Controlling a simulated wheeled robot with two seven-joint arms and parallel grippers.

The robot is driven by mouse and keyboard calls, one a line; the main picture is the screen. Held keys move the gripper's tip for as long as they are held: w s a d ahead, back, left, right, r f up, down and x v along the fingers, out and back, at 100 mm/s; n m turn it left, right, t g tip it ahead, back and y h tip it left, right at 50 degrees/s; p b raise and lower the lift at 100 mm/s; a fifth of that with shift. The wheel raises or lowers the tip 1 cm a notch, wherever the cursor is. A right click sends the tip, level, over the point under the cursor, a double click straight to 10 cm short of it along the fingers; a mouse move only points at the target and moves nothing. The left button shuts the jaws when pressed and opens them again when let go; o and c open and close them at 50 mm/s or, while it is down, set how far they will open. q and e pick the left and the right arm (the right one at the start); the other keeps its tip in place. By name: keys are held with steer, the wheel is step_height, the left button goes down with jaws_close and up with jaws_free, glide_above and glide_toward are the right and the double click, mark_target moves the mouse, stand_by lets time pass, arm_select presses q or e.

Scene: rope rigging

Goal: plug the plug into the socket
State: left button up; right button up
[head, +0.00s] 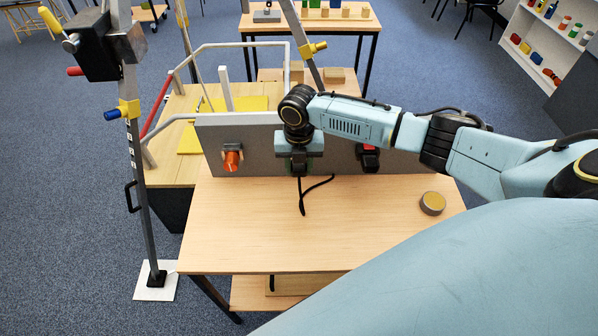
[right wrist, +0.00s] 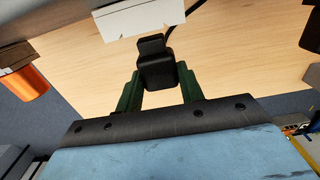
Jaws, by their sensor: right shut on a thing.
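My right gripper (head: 300,166) is in front of the grey upright panel (head: 262,150), near its middle. In the right wrist view its green fingers are shut on a black plug (right wrist: 156,72). The plug's narrower end points at a white plate (right wrist: 140,18) close by, which may be the socket; no opening can be made out. A small gap seems to show between plug and plate. A black cable (head: 303,203) hangs from the plug and bends over the table. In the head view my gripper hides the plug and the panel behind it. My left gripper is not in view.
An orange knob (head: 232,159) is on the panel left of my gripper, and a red and black part (head: 370,157) is on its right. A round wooden-topped disc (head: 432,203) lies on the table (head: 250,235) at right. The table's front is clear. A metal post (head: 140,180) stands at left.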

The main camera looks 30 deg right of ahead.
steer(key=shift+w+p, duration=0.1)
steer(key=shift+p, duration=0.65)
stand_by(1.5)
steer(key=shift+w+d+b, duration=0.6)
steer(key=shift+w+b, duration=0.2)
steer(key=shift+w, duration=0.1)
stand_by(0.4)
steer(key=o, duration=1.1)
steer(key=shift+c, duration=0.2)
step_height(320, 180, up, 14)
steer(key=shift+f, duration=0.25)
